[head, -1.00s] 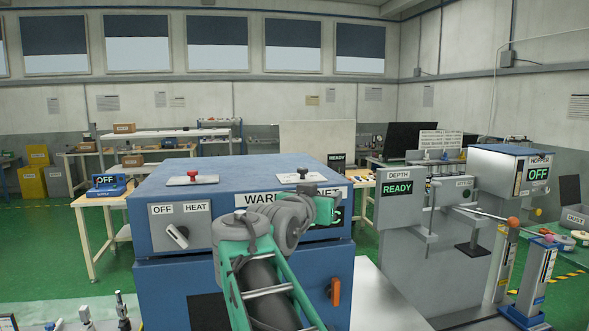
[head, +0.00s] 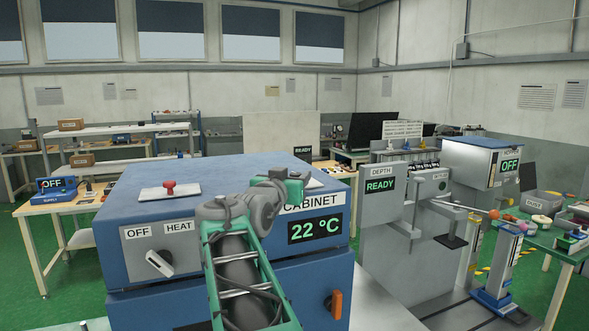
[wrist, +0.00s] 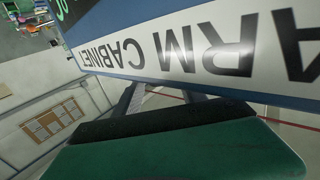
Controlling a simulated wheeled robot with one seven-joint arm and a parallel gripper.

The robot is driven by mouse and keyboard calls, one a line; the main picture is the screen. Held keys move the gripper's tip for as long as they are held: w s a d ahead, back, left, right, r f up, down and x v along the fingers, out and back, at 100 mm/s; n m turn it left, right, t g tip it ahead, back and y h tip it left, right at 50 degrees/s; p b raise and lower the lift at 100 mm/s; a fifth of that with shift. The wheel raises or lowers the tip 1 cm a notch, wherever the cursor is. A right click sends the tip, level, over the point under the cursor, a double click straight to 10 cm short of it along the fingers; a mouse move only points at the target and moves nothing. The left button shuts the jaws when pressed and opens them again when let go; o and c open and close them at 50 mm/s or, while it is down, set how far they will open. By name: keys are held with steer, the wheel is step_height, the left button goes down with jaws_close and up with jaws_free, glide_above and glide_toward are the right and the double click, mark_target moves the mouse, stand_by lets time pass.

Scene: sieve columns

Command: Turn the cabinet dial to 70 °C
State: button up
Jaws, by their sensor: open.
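The blue warm cabinet (head: 210,175) stands in front of me in the head view. Its green display (head: 315,228) reads 22 °C. A pale knob (head: 160,263) sits on the grey panel at the left, under OFF and HEAT labels, with its handle slanting down to the right. No dial with a degree scale shows. My arm crosses the cabinet front and hides part of the name label (head: 312,201). My gripper (wrist: 163,93) is open and empty in the wrist view, close to that label, which shows upside down. Its fingertips are partly hidden in the head view.
A red-knobbed plate (head: 169,190) lies on the cabinet top. An orange handle (head: 336,304) is on the cabinet's lower front. A grey machine with a READY display (head: 380,186) stands to the right. A supply box (head: 56,188) sits on a bench at the left.

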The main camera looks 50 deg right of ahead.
steer(key=shift+x, duration=0.95)
steer(key=shift+s, duration=0.1)
steer(key=shift+c, duration=0.2)
jaws_close()
